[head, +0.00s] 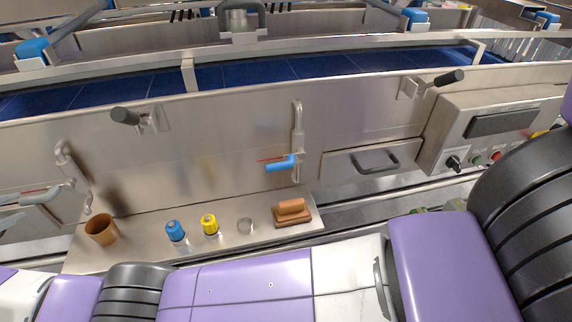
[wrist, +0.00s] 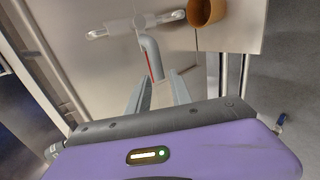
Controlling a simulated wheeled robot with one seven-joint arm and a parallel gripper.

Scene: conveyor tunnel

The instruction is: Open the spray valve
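A vertical steel pipe on the panel carries a valve with a blue lever (head: 281,164) and a red strip, at the middle of the head view. At the far left is a second, curved pipe (head: 66,156) with a grey lever (head: 45,191) and a red strip beside it. In the wrist view that grey lever (wrist: 150,58) bends towards my gripper (wrist: 159,75). My gripper's two grey fingers are apart, with the lever's end at or between their tips; contact cannot be told. I cannot tell which valve is the spray valve.
The cup (wrist: 205,12) stands close beyond my fingers. A control box (head: 490,135) is at right.

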